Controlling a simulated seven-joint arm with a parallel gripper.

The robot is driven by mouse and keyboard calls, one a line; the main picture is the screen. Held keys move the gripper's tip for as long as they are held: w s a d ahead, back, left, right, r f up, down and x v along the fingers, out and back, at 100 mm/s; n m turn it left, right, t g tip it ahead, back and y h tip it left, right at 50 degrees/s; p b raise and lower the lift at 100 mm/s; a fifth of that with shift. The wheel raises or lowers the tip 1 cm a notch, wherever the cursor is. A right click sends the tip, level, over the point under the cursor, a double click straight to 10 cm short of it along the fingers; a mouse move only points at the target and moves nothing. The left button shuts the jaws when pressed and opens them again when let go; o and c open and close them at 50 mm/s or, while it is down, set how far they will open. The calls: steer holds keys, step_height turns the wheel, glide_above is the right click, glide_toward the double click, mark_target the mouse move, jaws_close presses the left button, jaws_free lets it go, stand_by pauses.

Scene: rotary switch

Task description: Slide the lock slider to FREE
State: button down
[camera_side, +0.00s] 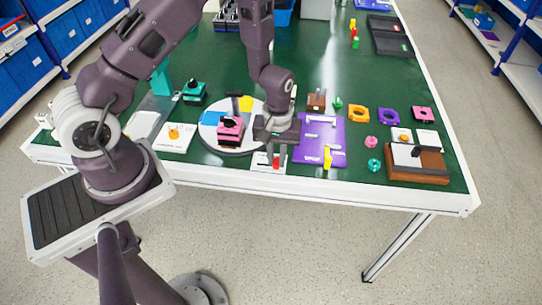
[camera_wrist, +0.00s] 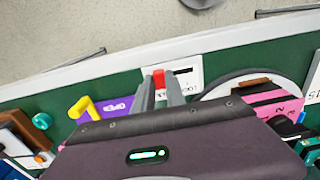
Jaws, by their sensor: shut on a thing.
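The lock slider is a small red knob (camera_side: 276,161) on a white plate (camera_side: 262,160) near the front edge of the green table. In the wrist view the red knob (camera_wrist: 158,79) shows between my two grey fingers, and the white plate (camera_wrist: 190,70) lies around it with small dark marks, too small to read. My gripper (camera_side: 276,150) points down over the plate, and its fingers (camera_wrist: 159,82) are shut on the red knob. My gripper hides part of the plate and the slot.
Just right is a purple panel (camera_side: 310,150) with a yellow handle (camera_side: 327,158). Just left is a round grey disc (camera_side: 208,138) bearing a pink block (camera_side: 230,130). A brown box (camera_side: 420,176) stands at the right. The table's front edge is close to the plate.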

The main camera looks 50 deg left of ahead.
steer(key=shift+w+d, duration=0.15)
steer(key=shift+w, duration=0.05)
steer(key=c, duration=1.4)
jaws_free()
steer(key=shift+o, duration=0.2)
step_height(320, 180, up, 7)
steer(key=shift+r, duration=0.1)
step_height(320, 180, up, 6)
steer(key=m+t, duration=0.1)
step_height(320, 180, up, 11)
steer(key=m+t, duration=0.1)
steer(key=m, duration=0.2)
glide_above(278, 161)
steer(key=s+d, duration=0.2)
steer(key=s, duration=0.3)
steer(key=s+r+m+t, duration=0.3)
steer(key=s+r+m, duration=0.2)
steer(key=s+r, duration=0.4)
steer(key=s+a, duration=0.1)
steer(key=s, duration=0.4)
steer(key=shift+s+r+t, duration=0.15)
steer(key=shift+s+t, duration=0.1)
steer(key=shift+t, duration=0.05)
